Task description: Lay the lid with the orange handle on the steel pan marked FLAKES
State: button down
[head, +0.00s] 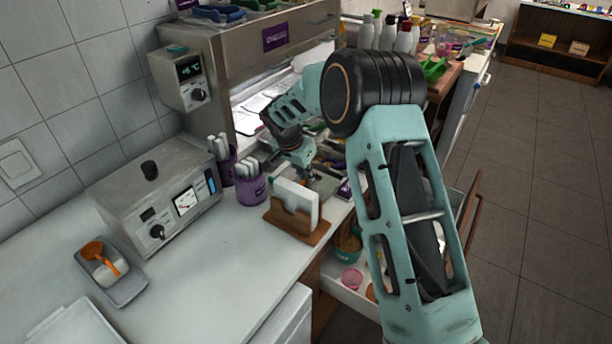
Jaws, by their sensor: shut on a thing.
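My gripper (309,172) shows small in the head view, past the upright white cards, pointing down among the steel pans at the back of the counter. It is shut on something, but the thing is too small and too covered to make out. A grey steel surface (324,187) lies just below and beside the fingers; I cannot tell whether it is a lid or a pan. I cannot make out the orange handle or the FLAKES mark. My own arm covers the area to the right of the gripper.
A wooden holder with white cards (296,203) and purple cups (250,189) of white sticks stand in front of the gripper. A steel shelf unit (262,45) hangs over the back. A grey tray (125,287) holds an orange-handled tool. An open drawer (350,296) lies below.

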jog(key=shift+b, duration=0.4)
dwell(0.5)
jog(key=c, duration=2)
grip_release()
jog(key=c, duration=0.3)
jog(key=shift+r+p, duration=1.6)
jog(key=shift+r, duration=2.45)
